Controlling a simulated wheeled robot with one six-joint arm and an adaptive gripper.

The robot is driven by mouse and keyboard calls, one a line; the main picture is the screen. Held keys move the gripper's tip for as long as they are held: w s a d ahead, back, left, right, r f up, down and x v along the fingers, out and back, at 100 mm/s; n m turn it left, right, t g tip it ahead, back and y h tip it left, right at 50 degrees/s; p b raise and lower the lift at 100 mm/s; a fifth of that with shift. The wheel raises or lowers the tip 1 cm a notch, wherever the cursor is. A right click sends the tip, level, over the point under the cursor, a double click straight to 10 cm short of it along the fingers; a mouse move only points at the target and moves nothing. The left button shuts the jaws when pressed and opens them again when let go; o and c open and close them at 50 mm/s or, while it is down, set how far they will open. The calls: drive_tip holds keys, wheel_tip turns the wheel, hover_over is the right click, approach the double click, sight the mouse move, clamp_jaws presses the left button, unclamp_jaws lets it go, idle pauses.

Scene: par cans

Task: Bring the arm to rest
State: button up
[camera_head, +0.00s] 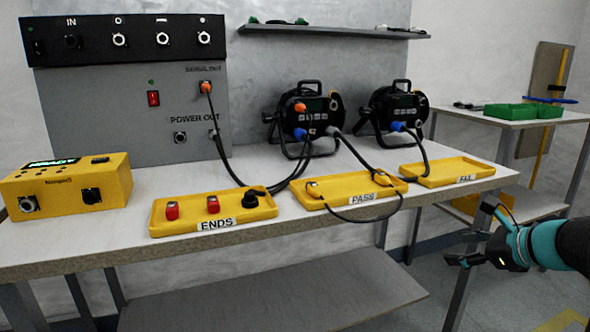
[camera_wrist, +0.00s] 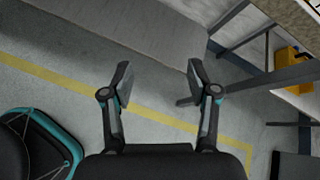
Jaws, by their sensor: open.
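My gripper (camera_head: 474,236) is at the lower right of the head view, in front of the bench's right end and clear of it. In the wrist view my gripper (camera_wrist: 160,85) has its two fingers spread apart, with only floor between them. It holds nothing. My dark and teal arm comes in from the right edge of the head view; most of it is out of the picture.
The workbench (camera_head: 345,222) carries a yellow tester (camera_head: 68,187), yellow trays labelled ENDS (camera_head: 185,230), PASS (camera_head: 330,203) and FAIL (camera_head: 440,181), and two black par cans (camera_head: 308,118). A side table (camera_head: 490,115) stands behind. Open floor (camera_head: 535,290) lies around my gripper.

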drive_tip(key=s+a+f+n+g+h, duration=0.25)
drive_tip(key=s+a+f+n, duration=0.2)
drive_tip(key=s+n, duration=0.35)
drive_tip(key=s+a+f+n+g+h, duration=0.1)
drive_tip(key=s+a+f+n+g, duration=0.2)
drive_tip(key=s+a+n, duration=0.45)
drive_tip(key=s+a+r+n+h, duration=0.1)
drive_tip(key=s+a+n, duration=0.5)
drive_tip(key=n, duration=0.4)
drive_tip(key=shift+a+r+t+p, duration=0.25)
drive_tip(key=shift+a+t+p, duration=0.1)
drive_tip(key=shift+a+t, duration=0.1)
drive_tip(key=shift+n+h, duration=0.25)
